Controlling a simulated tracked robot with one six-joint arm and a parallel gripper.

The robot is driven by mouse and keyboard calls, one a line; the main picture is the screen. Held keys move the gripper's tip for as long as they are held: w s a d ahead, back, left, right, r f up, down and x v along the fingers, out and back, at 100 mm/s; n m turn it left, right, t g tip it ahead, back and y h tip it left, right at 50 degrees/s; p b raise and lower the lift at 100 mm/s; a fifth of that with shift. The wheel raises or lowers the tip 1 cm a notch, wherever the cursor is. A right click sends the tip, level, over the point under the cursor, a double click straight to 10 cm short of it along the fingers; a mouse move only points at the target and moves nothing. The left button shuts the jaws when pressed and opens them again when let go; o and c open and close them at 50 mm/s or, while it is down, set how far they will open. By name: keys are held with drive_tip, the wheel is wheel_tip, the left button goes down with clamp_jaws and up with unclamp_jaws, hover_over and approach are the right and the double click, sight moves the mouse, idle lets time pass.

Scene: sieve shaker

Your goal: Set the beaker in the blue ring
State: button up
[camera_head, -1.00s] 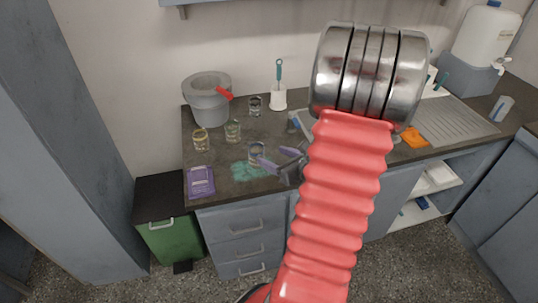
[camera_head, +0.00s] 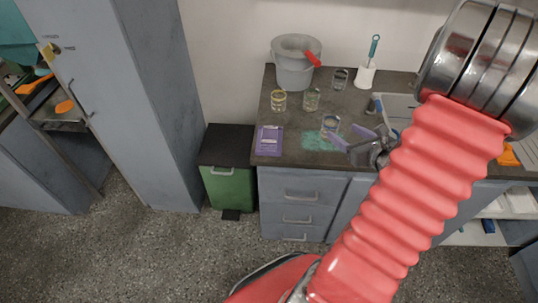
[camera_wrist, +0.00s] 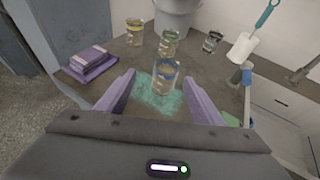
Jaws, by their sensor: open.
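A clear glass beaker (camera_head: 330,124) stands upright on the dark worktop, at a teal patch (camera_head: 317,141). It shows a bluish band in the head view. In the wrist view the beaker (camera_wrist: 166,78) stands upright ahead of my gripper, between the lines of the two purple fingers. My gripper (camera_head: 351,136) is open and close to it on the right in the head view, and it also shows in the wrist view (camera_wrist: 159,80). It holds nothing. I cannot tell whether a finger touches the glass. I cannot make out a separate blue ring.
Behind stand a yellow-banded beaker (camera_head: 278,101), a green-banded one (camera_head: 311,99) and a dark-banded one (camera_head: 340,78).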

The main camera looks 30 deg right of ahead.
drive_tip(key=w+a+r+n+g+y, duration=0.1)
drive_tip(key=a+r+n+g+y, duration=0.15)
drive_tip(key=a+n, duration=0.5)
drive_tip(key=w+a+r+n+g+y, duration=0.1)
drive_tip(key=a+r+n+y, duration=0.25)
drive_tip(key=a, duration=0.75)
drive_tip(key=w+a+r+n+g+y, duration=0.2)
drive_tip(key=a+n, duration=0.5)
drive_tip(key=a, duration=0.2)
drive_tip(key=s+a+r+n+g+h, duration=0.1)
drive_tip(key=s+a+r+n+g, duration=0.15)
drive_tip(key=s+a+n, duration=0.6)
drive_tip(key=s+r+n+h, duration=0.3)
drive_tip(key=r+n+h, duration=0.1)
drive_tip(key=n, duration=0.7)
drive_tip(key=shift+a+r+h, duration=0.15)
drive_tip(key=shift+r+h, duration=0.15)
drive_tip(key=shift+r, duration=0.35)
